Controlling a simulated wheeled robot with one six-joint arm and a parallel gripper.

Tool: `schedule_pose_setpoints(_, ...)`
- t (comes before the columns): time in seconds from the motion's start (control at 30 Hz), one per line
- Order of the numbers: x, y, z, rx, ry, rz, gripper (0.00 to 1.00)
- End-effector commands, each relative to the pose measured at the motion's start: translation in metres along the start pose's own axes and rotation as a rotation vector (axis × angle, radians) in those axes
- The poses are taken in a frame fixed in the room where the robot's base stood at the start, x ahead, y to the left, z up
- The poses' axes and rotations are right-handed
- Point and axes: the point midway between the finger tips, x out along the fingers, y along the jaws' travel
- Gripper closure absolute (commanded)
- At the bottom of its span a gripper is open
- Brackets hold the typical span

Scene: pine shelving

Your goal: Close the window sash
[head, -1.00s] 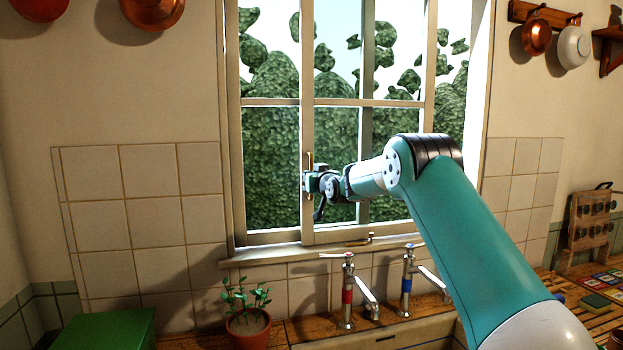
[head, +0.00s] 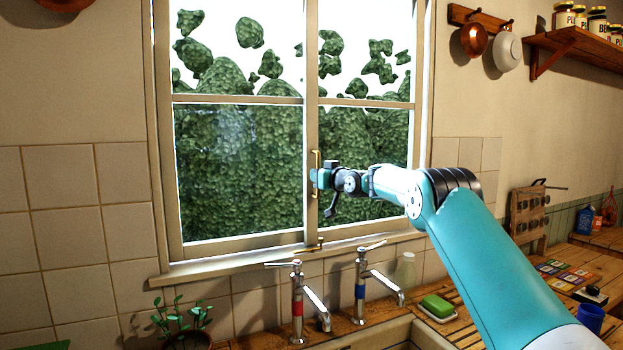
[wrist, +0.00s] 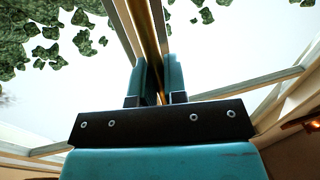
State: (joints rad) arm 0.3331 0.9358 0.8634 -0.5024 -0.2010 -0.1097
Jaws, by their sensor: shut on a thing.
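The window sash (head: 363,104) is a pale wooden frame with glass, in the right half of the window. Its left upright stands at the middle of the window, lined up with the fixed pane's upright. Its right edge appears to meet the window frame (head: 422,120), with no clear gap visible. A brass upright handle (head: 315,160) is on the sash's left upright. My gripper (head: 316,179) is shut on this handle. In the wrist view its two teal fingers (wrist: 158,80) stand close together on either side of the bar, and the contact is partly hidden.
A brass catch (head: 319,243) sits at the bottom middle of the window. Two taps (head: 297,300) (head: 361,285) stand below the sill, with a potted plant (head: 182,325) at left.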

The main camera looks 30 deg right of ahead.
Motion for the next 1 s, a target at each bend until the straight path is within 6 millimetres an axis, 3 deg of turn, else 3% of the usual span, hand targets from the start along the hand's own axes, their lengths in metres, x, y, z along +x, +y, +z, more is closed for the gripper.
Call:
schedule_pose_setpoints(0.13, -0.003, 0.017, -0.001, -0.001, 0.000, 0.003, 1.00)
schedule_pose_setpoints(0.57, -0.005, 0.025, 0.000, 0.000, 0.000, 0.008, 1.00)
schedule_pose_setpoints(0.6, -0.006, 0.025, 0.000, -0.001, 0.000, 0.009, 0.85)
schedule_pose_setpoints(0.7, -0.006, 0.025, 0.000, 0.000, 0.000, 0.008, 0.64)
schedule_pose_setpoints(1.0, -0.005, 0.022, 0.000, 0.000, 0.000, 0.003, 0.64)
